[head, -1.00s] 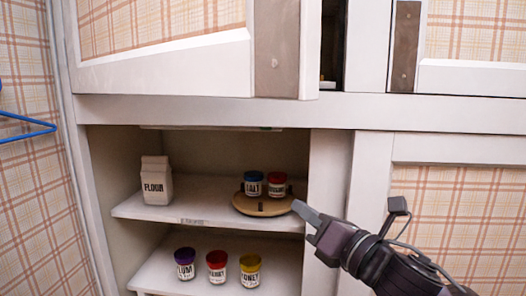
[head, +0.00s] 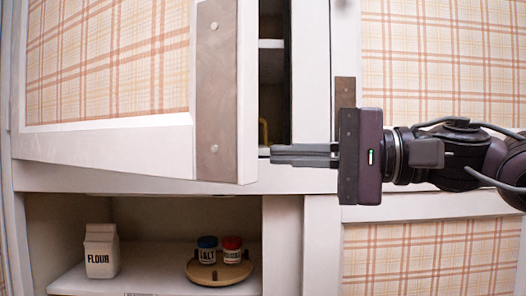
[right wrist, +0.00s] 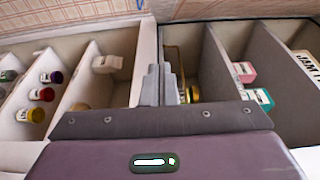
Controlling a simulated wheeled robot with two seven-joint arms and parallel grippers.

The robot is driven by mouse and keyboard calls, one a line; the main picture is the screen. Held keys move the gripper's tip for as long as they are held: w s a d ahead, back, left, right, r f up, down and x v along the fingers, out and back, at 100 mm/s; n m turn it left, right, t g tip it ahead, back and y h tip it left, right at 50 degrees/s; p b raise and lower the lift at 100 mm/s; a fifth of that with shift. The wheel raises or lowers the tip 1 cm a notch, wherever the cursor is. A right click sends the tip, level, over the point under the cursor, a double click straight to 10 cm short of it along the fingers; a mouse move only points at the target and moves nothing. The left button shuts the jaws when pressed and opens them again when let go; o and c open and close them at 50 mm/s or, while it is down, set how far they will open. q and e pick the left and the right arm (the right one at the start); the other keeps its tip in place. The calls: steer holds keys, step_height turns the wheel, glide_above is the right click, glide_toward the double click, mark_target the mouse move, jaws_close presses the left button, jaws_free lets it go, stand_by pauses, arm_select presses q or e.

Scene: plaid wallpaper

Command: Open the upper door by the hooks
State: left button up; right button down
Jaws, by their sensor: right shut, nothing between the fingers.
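The upper left door (head: 110,150) has a white frame, a plaid panel and a grey-brown plate (head: 216,85) with bolts along its free edge. It stands ajar, with a dark gap to its right. My right gripper (head: 272,155) comes in from the right, level, with its fingers shut and empty. Its tips are at the gap, beside the lower part of the door's free edge; I cannot tell whether they touch it. The shut fingers also show in the right wrist view (right wrist: 158,88). I cannot make out any hooks clearly. My left gripper is not in view.
Below, a shelf holds a flour carton (head: 101,250) and a round wooden tray (head: 190,270) with two jars. A closed plaid door is at right.

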mark_target(207, 156)
steer(key=a+p, duration=0.1)
steer(key=a, duration=0.2)
steer(key=s+a+p, duration=0.1)
steer(key=a+p, duration=0.1)
steer(key=a, duration=0.2)
steer(key=a+p, duration=0.2)
steer(key=a, duration=0.1)
steer(key=shift+s+a, duration=0.15)
steer(key=shift+s, duration=0.05)
steer(key=shift+w, duration=0.1)
